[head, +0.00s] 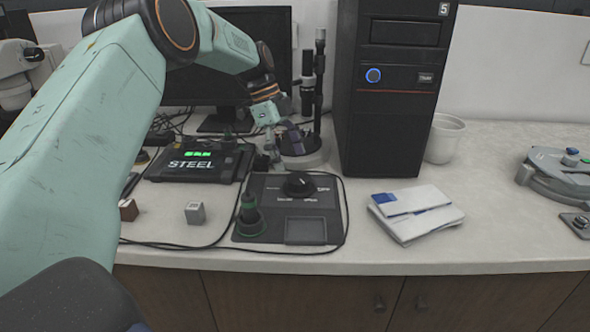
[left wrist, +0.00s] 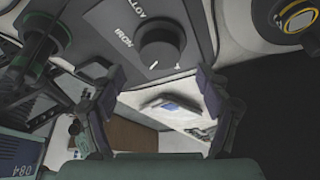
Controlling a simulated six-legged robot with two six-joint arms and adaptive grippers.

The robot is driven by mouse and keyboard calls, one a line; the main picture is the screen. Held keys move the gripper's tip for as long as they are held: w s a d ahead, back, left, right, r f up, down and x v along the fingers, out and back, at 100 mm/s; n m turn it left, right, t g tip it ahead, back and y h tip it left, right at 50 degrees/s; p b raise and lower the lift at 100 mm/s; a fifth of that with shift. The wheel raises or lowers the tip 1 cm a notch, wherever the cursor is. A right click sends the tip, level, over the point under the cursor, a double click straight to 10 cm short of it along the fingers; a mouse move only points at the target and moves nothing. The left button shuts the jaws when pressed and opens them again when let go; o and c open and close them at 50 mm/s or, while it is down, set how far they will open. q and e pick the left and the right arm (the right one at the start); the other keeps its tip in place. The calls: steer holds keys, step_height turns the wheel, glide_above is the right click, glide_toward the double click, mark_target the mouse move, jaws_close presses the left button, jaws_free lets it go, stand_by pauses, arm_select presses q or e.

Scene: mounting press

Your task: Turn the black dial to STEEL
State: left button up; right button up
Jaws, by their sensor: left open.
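The black dial (head: 299,184) sits on a dark control panel (head: 270,209) on the bench. Lettering surrounds it, too small to read in the head view. In the left wrist view the dial (left wrist: 160,48) shows close up, with ALLOY and IRON printed beside it; I cannot tell which label it points at. My left gripper (head: 271,157) is behind and left of the dial in the head view. In the left wrist view its two fingers (left wrist: 160,85) are spread, apart from the dial, with nothing between them. My right gripper is not in view.
A screen unit (head: 197,162) reading STEEL lies left of the panel. A green-black knob (head: 249,212) stands on the panel's left. A grey block (head: 195,213), a black tower (head: 394,90) and papers (head: 415,212) are nearby. A cable loops around the panel.

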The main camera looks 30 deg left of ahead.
mark_target(298, 177)
arm_select(q)
steer(key=v, duration=0.7)
steer(key=shift+s+f, duration=0.1)
steer(key=x, duration=1.2)
